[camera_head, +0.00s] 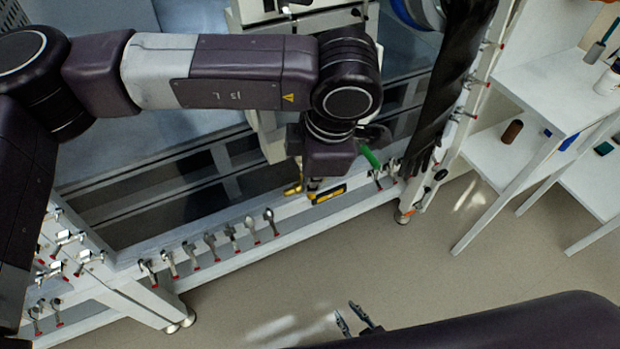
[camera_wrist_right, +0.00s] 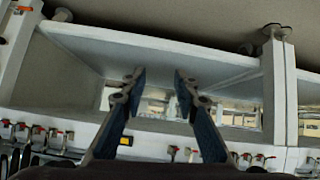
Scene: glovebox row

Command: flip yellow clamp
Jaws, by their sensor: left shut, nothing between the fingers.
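The yellow clamp (camera_head: 293,189) is a small yellow piece on the white front rail of the glovebox frame, just left of my left gripper (camera_head: 318,187) in the head view. My left gripper points down at the rail, shut and empty; its fingertips are mostly hidden under its own body and the black-and-yellow part at its end. I cannot tell whether it touches the clamp. My right gripper (camera_head: 350,314) is open and empty above the floor, apart from the rail. Its two separated fingers show in the right wrist view (camera_wrist_right: 158,76).
A green-handled clamp (camera_head: 370,156) is close on the right of my left gripper. Several metal clamps (camera_head: 212,246) line the rail to the left. A black glove sleeve (camera_head: 453,80) hangs at upper right, beside white shelves (camera_head: 540,90). The floor in front is clear.

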